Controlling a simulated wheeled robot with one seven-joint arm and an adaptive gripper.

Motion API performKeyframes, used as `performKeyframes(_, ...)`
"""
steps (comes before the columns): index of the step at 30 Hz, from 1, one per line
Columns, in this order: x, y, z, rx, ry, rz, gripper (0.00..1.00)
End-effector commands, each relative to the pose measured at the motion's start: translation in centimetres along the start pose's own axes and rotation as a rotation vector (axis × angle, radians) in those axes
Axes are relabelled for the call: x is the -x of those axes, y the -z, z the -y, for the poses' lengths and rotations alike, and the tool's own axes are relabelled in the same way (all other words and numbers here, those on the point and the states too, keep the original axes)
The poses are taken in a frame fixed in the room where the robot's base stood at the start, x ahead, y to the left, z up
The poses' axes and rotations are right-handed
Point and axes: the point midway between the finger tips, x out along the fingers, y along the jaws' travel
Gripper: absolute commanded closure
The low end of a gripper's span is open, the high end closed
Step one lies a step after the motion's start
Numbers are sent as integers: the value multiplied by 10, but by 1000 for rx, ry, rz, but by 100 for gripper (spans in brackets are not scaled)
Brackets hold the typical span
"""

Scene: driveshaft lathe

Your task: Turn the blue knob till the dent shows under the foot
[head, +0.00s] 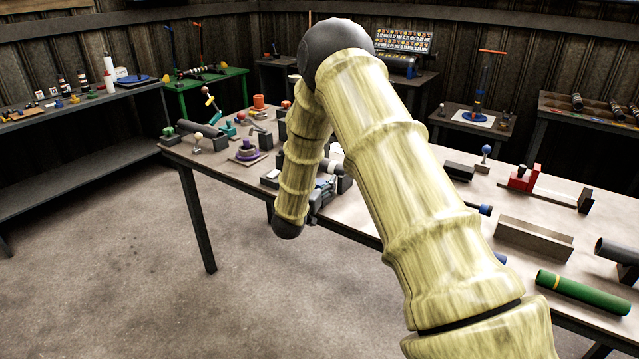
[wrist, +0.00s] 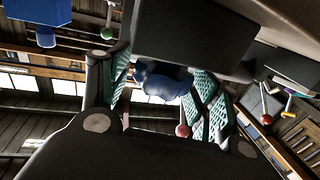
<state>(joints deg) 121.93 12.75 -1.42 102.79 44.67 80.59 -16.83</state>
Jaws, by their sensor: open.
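The blue knob (wrist: 160,80) is lobed and shows in the wrist view under a dark block (wrist: 195,30). My gripper (wrist: 158,96) is open, with one green-patterned finger pad on each side of the knob. I cannot tell whether the pads touch it. In the head view my gripper (head: 324,192) is at the near edge of the table, partly hidden by my arm. I cannot make out the dent or the foot in either view.
The table (head: 235,184) carries a purple ringed piece (head: 247,150), a red block device (head: 523,178) and a green cylinder (head: 583,291). A second blue-ended part (head: 485,209) sticks out farther right. Side benches stand along the walls. The floor (head: 130,270) at left is clear.

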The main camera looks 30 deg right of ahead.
Motion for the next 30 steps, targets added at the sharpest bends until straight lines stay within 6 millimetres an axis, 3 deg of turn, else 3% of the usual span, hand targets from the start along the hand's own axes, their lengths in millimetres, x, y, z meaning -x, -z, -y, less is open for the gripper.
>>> performKeyframes(1,0,0,0,0,0,0,43)
performKeyframes(8,0,0,0,0,0,0,84)
performKeyframes(30,0,0,0,0,-193,0,84)
